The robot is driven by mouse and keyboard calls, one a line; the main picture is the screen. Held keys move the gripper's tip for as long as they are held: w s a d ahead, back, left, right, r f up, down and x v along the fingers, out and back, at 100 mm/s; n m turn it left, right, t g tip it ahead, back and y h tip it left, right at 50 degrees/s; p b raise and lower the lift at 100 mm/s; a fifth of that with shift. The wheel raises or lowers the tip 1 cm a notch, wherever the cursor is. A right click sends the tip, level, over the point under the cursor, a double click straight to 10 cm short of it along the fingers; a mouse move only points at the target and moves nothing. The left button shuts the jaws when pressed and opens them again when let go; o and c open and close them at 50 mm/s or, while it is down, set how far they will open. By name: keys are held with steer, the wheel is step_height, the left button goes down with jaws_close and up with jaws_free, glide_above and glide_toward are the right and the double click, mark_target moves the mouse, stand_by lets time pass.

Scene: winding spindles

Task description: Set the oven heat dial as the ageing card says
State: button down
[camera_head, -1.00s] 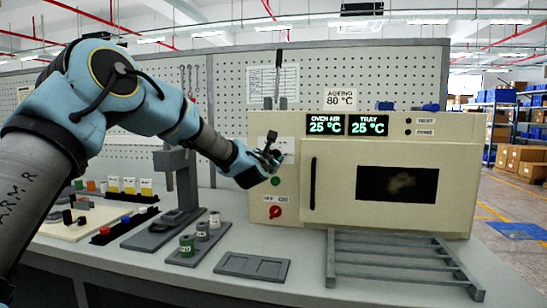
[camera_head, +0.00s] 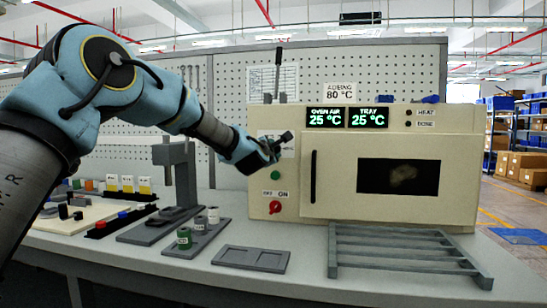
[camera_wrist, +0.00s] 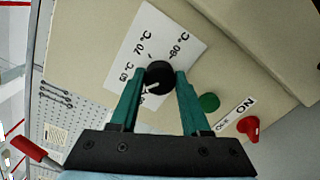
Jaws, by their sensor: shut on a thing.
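The ageing card (camera_head: 340,93) on top of the oven reads 80 °C. The heat dial (camera_wrist: 158,76) is a black round knob on the oven front, with a white scale plate (camera_wrist: 160,35) behind it. The legible marks include 70 °C and 80 °C. Its white pointer faces the lower left in the wrist view, away from the 80 °C mark. My gripper (camera_wrist: 160,88) is shut on the dial, a green finger on each side.
The oven displays (camera_head: 346,118) read 25 °C for air and tray. Below the dial are a green button (camera_head: 275,174) and a red OFF/ON switch (camera_head: 275,207). The oven door (camera_head: 312,178) is closed. A grey rack (camera_head: 400,255) and spindle holders stand in front.

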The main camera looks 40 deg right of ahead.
steer(key=shift+f+m+t+b, duration=0.15)
steer(key=shift+m+b, duration=0.45)
steer(key=shift+m, duration=6.5)
steer(key=shift+m+t+b, duration=0.15)
steer(key=shift+m+b, duration=0.45)
steer(key=shift+m, duration=6.5)
steer(key=shift+c, duration=1.8)
jaws_free()
